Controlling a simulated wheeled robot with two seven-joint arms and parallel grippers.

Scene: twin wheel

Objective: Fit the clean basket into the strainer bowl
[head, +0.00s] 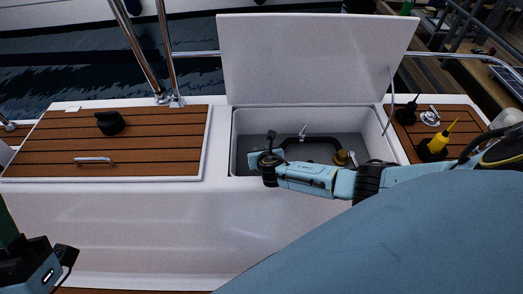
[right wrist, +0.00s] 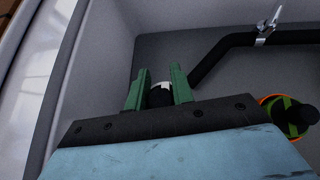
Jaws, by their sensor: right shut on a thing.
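My right gripper (right wrist: 160,87) reaches down into the open locker. Its green fingers are shut on a small dark rounded thing (right wrist: 160,97) with a white patch. Too little of this thing shows to tell whether it is the basket. In the head view the right gripper (head: 266,160) is at the locker's left part, its fingertips hard to make out. A round fitting with an orange rim and green inside (right wrist: 270,102), apparently the strainer bowl, is to the right of the gripper. A black part overlaps it. My left gripper (head: 60,262) is at the lower left, away from the locker.
The locker's white lid (head: 315,55) stands raised behind it. A black hose (head: 318,138) with a metal clamp runs along the locker. A yellow bottle (head: 437,145) stands on the right teak deck. A black object (head: 110,122) sits on the left hatch.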

